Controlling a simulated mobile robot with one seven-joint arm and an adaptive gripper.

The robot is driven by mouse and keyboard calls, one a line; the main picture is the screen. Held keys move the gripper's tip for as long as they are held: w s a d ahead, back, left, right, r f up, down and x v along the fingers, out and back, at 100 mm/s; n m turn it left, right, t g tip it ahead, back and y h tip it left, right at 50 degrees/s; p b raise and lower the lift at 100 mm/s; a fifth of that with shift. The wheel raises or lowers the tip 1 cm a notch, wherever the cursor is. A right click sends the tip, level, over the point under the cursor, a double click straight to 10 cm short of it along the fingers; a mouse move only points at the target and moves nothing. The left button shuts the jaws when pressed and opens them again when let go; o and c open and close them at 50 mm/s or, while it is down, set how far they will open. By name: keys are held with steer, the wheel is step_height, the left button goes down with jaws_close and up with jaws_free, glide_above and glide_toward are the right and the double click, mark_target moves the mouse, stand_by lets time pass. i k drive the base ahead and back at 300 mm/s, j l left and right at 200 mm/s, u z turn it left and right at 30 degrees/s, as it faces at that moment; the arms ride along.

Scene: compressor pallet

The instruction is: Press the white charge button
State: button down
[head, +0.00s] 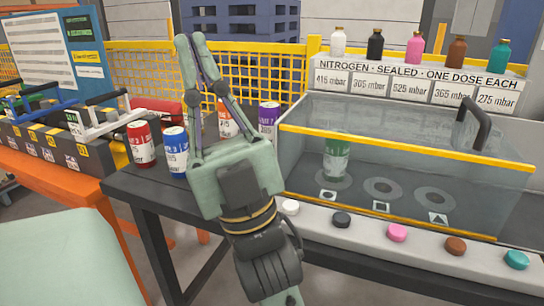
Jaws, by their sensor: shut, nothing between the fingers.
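The white charge button (290,207) is a small round cap at the left end of a pale strip along the front of the clear tank. My gripper (189,40) is shut and empty, its fingertips together at the upper left of the head view, in front of the yellow mesh fence. In the picture, the white button lies just right of my gripper's body and well below its fingertips. Nothing covers the button, and my gripper appears apart from it. Whether it is pushed in cannot be told.
Black (341,219), pink (397,232), brown (456,245) and teal (516,259) buttons share the strip. The clear tank (400,155) holds a green can (336,158). Red (141,145), blue (175,150), orange (228,122) and purple (268,118) cans stand near my gripper.

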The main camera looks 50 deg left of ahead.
mark_target(290, 207)
steer(key=u, duration=1.2)
